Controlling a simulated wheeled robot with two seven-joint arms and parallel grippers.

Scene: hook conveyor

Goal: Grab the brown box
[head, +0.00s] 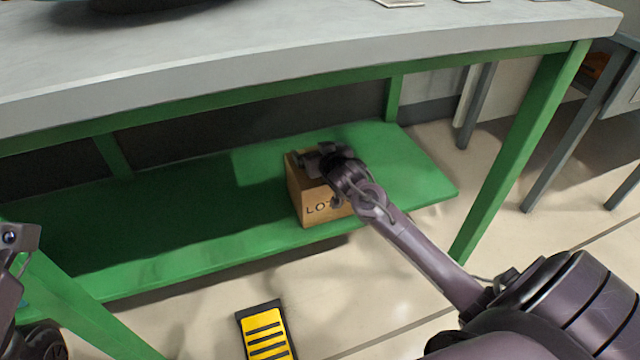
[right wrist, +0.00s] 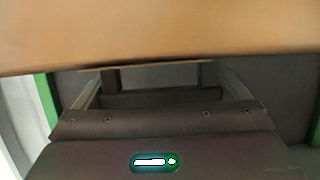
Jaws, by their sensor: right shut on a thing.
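The brown box (head: 312,203), with dark lettering on its front, stands on the green lower shelf (head: 240,249) of the workbench. My right gripper (head: 318,160) reaches in from the right and is at the top of the box, shut on it. Its fingertips are partly hidden by the wrist in the head view. In the right wrist view the box (right wrist: 160,35) fills the upper part of the picture, close to the gripper body, and hides the fingertips. Part of my left arm shows at the left edge of the head view, but its gripper jaws are not in view.
The grey bench top (head: 300,55) overhangs the shelf. A yellow and black striped object (head: 266,332) lies on the floor in front. The shelf left of the box is clear.

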